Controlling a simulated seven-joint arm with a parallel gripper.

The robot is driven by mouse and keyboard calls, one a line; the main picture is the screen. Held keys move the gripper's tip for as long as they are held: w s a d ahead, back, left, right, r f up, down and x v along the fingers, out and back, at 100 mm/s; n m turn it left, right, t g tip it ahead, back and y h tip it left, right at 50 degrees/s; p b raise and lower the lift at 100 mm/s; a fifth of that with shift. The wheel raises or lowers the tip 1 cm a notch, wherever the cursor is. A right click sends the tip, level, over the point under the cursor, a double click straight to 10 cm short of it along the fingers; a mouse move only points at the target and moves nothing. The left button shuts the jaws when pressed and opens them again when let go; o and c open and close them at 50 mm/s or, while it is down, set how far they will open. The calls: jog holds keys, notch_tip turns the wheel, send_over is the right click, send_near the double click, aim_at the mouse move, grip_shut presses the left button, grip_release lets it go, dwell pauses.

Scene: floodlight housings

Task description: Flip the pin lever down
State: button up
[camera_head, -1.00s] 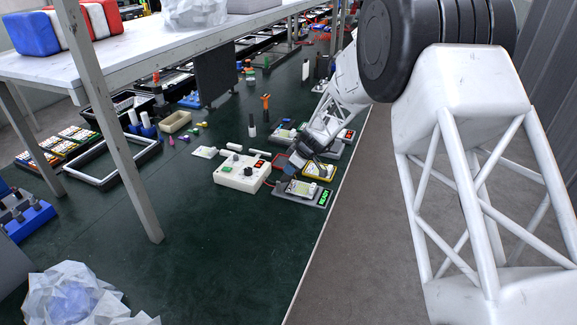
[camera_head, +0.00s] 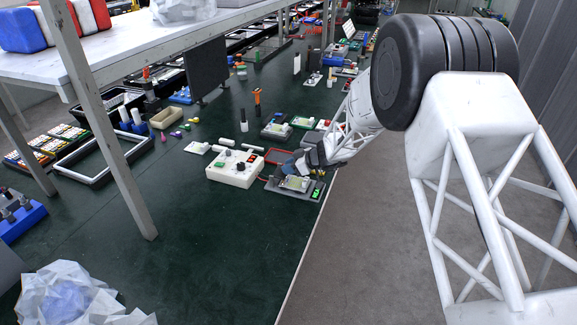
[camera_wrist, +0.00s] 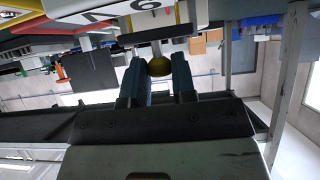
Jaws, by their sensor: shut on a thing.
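The pin lever shows in the wrist view as a yellowish ball knob (camera_wrist: 159,68) on a short grey stem. My gripper (camera_wrist: 159,75) has its two blue fingers on either side of this knob and is shut on it. In the head view, my gripper (camera_head: 300,165) is low over a grey base unit with a small green display (camera_head: 317,190). The lever is hidden there behind the gripper, so its angle cannot be told.
A white control box (camera_head: 235,168) stands close to the left of the gripper, with a red-edged panel (camera_head: 278,156) behind. Several small fixtures stand farther back. A shelf post (camera_head: 112,135) rises at left.

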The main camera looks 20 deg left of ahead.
dwell(0.4)
jog(key=o, duration=0.9)
jog(key=shift+d, duration=0.1)
jog(key=shift+v, duration=3.8)
